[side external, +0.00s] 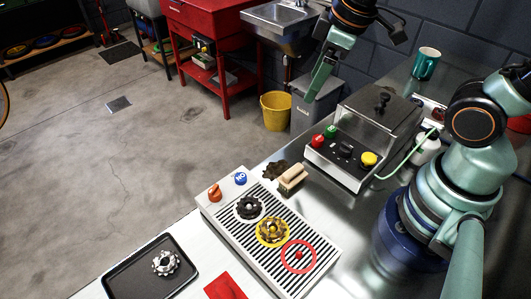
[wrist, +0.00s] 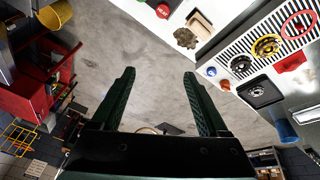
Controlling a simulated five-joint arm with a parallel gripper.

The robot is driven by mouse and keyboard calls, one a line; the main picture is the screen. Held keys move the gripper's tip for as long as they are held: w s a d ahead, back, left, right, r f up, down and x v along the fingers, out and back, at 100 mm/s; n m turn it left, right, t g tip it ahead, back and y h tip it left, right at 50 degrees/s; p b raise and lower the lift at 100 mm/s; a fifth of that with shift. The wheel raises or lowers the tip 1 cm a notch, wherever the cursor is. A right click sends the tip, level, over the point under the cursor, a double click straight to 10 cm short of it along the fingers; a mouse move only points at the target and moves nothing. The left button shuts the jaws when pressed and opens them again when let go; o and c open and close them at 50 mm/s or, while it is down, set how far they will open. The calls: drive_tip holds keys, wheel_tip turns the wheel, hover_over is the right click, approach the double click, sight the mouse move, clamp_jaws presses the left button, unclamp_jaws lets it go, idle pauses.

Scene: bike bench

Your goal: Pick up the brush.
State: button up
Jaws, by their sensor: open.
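In the wrist view the brush (wrist: 200,24) is near the top edge, beyond my right-hand fingertip and not between the fingers. My gripper (side external: 320,85) is raised high above the bench, apart from the brush. In the wrist view my gripper (wrist: 160,72) has its two green fingers spread wide, with only grey floor showing between them.
A dark brown patch (side external: 273,170) lies beside the brush. The clear-lidded machine (side external: 372,130) with coloured knobs stands right of it. The slatted panel (side external: 312,248) carrying gears is in front. A black tray (side external: 135,280) lies at lower left. A yellow bucket (side external: 276,111) stands on the floor.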

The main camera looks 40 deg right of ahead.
sight(293, 169)
drive_tip(key=shift+s+a+f+n+g, duration=0.3)
drive_tip(key=shift+a+f+n+g, duration=0.55)
drive_tip(key=shift+f+n, duration=1.85)
drive_tip(key=shift+s+a+f+n+g, duration=0.35)
drive_tip(key=shift+a+f+n, duration=0.85)
drive_tip(key=shift+f, duration=3.05)
drive_tip(key=shift+s+a+f+n+g, duration=0.25)
drive_tip(key=shift+a+f+n+g, duration=0.35)
drive_tip(key=shift+a+f+n, duration=1.85)
drive_tip(key=d+f, duration=0.1)
drive_tip(key=d+f+m, duration=0.1)
drive_tip(key=shift+d, duration=0.3)
clamp_jaws()
drive_tip(key=shift+r, duration=0.1)
